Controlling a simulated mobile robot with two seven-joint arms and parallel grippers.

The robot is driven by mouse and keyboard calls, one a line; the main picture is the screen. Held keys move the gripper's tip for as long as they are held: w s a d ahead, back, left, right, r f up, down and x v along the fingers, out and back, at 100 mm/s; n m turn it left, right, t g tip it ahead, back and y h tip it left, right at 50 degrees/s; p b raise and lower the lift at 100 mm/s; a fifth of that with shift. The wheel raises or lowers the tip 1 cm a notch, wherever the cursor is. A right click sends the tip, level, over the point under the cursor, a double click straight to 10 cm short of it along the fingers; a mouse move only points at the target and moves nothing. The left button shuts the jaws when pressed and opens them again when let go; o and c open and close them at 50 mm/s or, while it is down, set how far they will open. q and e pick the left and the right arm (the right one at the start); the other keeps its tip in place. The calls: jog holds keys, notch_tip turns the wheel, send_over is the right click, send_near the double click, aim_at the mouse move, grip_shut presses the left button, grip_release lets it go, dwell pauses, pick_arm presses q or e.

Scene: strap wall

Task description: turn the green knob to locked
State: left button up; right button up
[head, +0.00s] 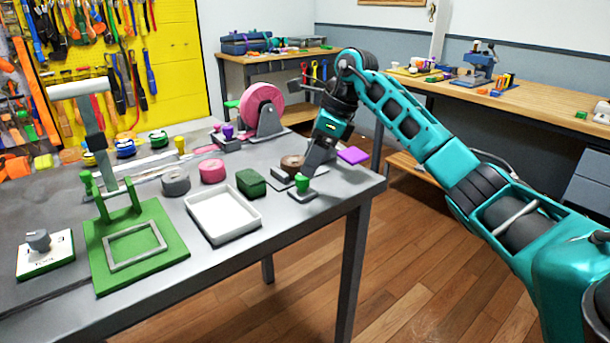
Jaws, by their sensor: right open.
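The green knob (302,182) stands upright on a small grey base plate near the right front corner of the grey table. My right gripper (314,165) points down just above and behind the knob. Its jaws are open and nothing shows between them. The dark fingers are seen close to the knob, and I cannot tell whether they touch it. Any lock marking on the base is too small to read. My left gripper is not in view.
A brown roll (291,164) and a purple block (353,155) lie close to the knob. A white tray (222,214), a dark green block (251,183) and a green press (137,246) stand to the left. A pink reel (263,108) stands behind.

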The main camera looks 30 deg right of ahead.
aim_at(302, 183)
jog(key=x, duration=0.3)
jog(key=shift+f, duration=0.2)
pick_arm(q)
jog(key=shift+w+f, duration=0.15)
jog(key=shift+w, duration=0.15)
pick_arm(e)
jog(key=shift+w+a+f, duration=0.15)
jog(key=shift+f, duration=0.05)
jog(key=shift+c, duration=0.4)
jog(key=c, duration=1)
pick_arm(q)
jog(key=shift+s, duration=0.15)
pick_arm(e)
jog(key=shift+o, duration=0.2)
